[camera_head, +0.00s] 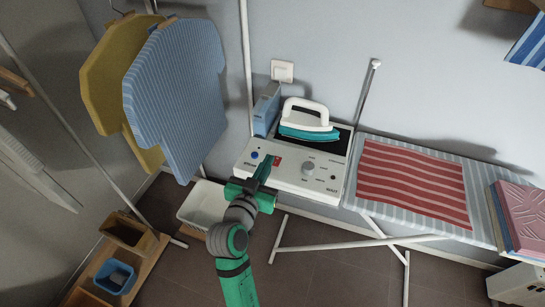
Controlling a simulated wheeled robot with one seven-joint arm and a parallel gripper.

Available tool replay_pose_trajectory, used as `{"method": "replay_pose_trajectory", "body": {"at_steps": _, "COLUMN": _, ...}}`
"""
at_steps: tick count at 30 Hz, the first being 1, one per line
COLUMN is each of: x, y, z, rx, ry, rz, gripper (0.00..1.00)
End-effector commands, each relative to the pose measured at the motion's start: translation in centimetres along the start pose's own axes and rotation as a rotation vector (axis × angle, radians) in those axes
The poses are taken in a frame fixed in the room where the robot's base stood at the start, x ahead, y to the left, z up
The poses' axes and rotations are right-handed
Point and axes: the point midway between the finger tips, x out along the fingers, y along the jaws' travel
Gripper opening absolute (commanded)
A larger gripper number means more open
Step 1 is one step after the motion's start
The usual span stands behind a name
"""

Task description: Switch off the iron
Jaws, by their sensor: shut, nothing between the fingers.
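The iron (309,122), with a white handle and teal body, rests on a dark pad on top of a white control station (290,182). The station's front panel carries a blue button (254,155), a small red part (277,161), a large grey knob (308,168) and a smaller dark knob. My gripper (264,168) is shut and empty at the left part of this panel, between the blue button and the red part. I cannot tell whether its tips touch the panel. The panel's lettering is too small to read.
A blue box (266,109) stands left of the iron. A striped ironing board (480,203) with a red striped cloth (411,183) extends right. Shirts (178,92) hang at left, above a white basket (204,203). Wooden bins (130,231) stand on the floor at lower left.

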Motion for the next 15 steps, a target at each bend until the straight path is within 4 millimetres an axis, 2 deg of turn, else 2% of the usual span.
{"method": "replay_pose_trajectory", "body": {"at_steps": 6, "x": -1.9, "y": 0.3, "z": -0.5, "rx": 0.000, "ry": 0.000, "rz": 0.005, "gripper": 0.00}}
{"method": "replay_pose_trajectory", "body": {"at_steps": 15, "x": -2.3, "y": 0.2, "z": -0.6, "rx": 0.000, "ry": 0.001, "rz": 0.005, "gripper": 0.00}}
